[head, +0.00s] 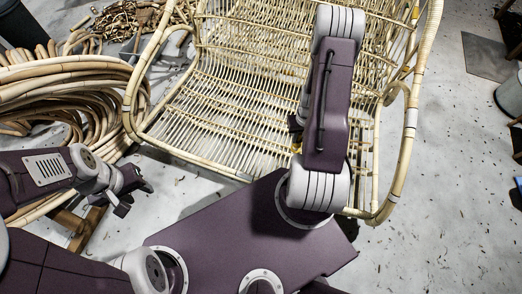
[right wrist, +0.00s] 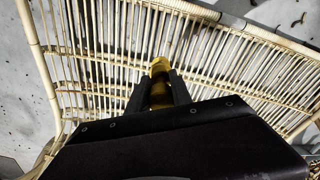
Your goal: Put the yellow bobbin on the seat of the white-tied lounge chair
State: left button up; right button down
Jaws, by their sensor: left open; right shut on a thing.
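The rattan lounge chair (head: 225,112) fills the middle of the head view, with white ties on its arms. Its slatted seat (right wrist: 110,60) fills much of the right wrist view. The yellow bobbin (right wrist: 159,67) is between the fingers of my right gripper (right wrist: 160,88), which is shut on it. The slats show behind the bobbin; I cannot tell whether it touches them. In the head view my right arm covers most of the right gripper, and only a bit of yellow (head: 297,148) shows. My left gripper (head: 134,200) is open and empty, left of the chair's front.
Coiled rattan canes (head: 60,85) lie left of the chair, close to my left arm. A wooden piece (head: 80,228) stands below the left gripper. A grey bin (head: 511,95) is at the far right. The floor (head: 450,190) right of the chair is mostly clear.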

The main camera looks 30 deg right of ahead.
jog(key=f, duration=0.1)
jog(key=d+f+b, duration=0.1)
jog(key=s+f, duration=0.1)
jog(key=f, duration=0.1)
jog(key=shift+d+b, duration=0.2)
jog(key=shift+b, duration=0.2)
jog(key=w+a+f+b, duration=0.4)
jog(key=w+f+b, duration=0.6)
jog(key=w, duration=0.1)
jog(key=shift+f, duration=0.4)
jog(key=c, duration=1.1)
grip_release()
jog(key=shift+a+f, duration=0.1)
jog(key=shift+f, duration=0.05)
jog(key=shift+c, duration=0.2)
pick_arm(q)
notch_tip(320, 180, down, 14)
jog(key=shift+f, duration=0.25)
